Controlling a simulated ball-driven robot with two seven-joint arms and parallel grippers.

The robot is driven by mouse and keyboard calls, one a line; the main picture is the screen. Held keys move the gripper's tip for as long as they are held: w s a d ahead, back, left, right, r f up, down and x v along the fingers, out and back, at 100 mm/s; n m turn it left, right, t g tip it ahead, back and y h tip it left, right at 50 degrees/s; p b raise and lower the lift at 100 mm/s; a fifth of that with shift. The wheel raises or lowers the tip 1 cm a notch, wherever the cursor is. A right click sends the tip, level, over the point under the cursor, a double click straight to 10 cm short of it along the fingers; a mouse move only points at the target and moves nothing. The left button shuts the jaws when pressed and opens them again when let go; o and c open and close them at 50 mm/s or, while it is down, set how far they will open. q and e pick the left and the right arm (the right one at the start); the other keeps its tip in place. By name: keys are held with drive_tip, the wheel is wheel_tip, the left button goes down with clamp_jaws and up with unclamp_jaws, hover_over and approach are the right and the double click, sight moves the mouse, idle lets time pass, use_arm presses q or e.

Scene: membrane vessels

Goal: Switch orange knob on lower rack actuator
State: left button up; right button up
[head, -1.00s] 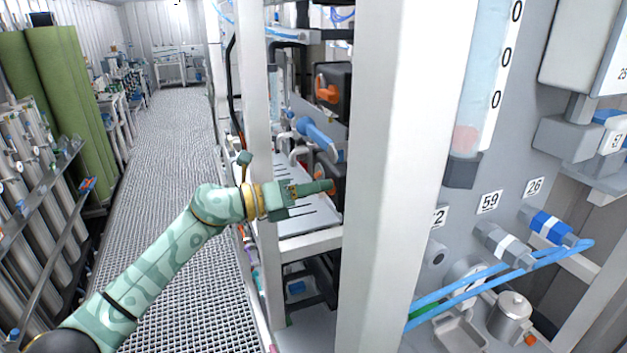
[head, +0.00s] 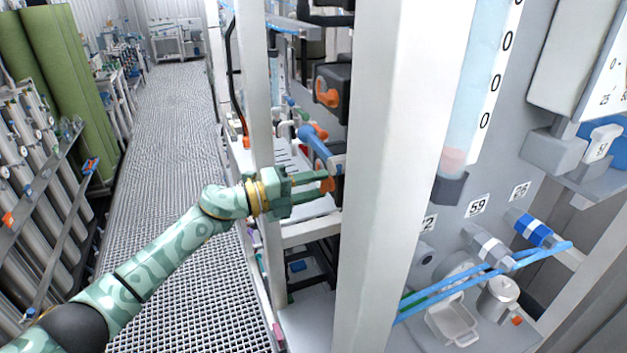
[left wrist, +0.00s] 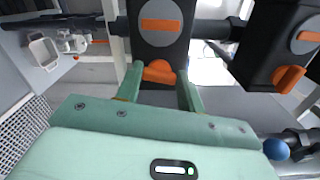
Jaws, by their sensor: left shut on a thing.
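The lower rack actuator is a black box, mostly hidden in the head view behind a white post and my gripper; its body fills the top middle of the left wrist view (left wrist: 160,35), with a grey disc and orange bar. Its orange knob (head: 327,185) sits between the fingers of my left gripper (head: 325,184). In the left wrist view the knob (left wrist: 159,71) is between both fingertips, and the gripper is shut on it. In the head view the fingers lie one above the other. My right gripper is not in view.
An upper black actuator (head: 340,85) with an orange knob is above. A blue-handled pipe part (head: 315,145) is just above my gripper. A thick white post (head: 395,200) stands close on the right. The grating aisle (head: 170,150) on the left is clear.

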use_arm(q)
drive_tip(key=shift+n, duration=0.3)
drive_tip(key=o, duration=1)
drive_tip(key=shift+a, duration=0.1)
drive_tip(key=b+v, duration=0.4)
drive_tip(key=v, duration=1.2)
drive_tip(key=shift+b, duration=0.4)
drive_tip(key=shift+f, duration=0.1)
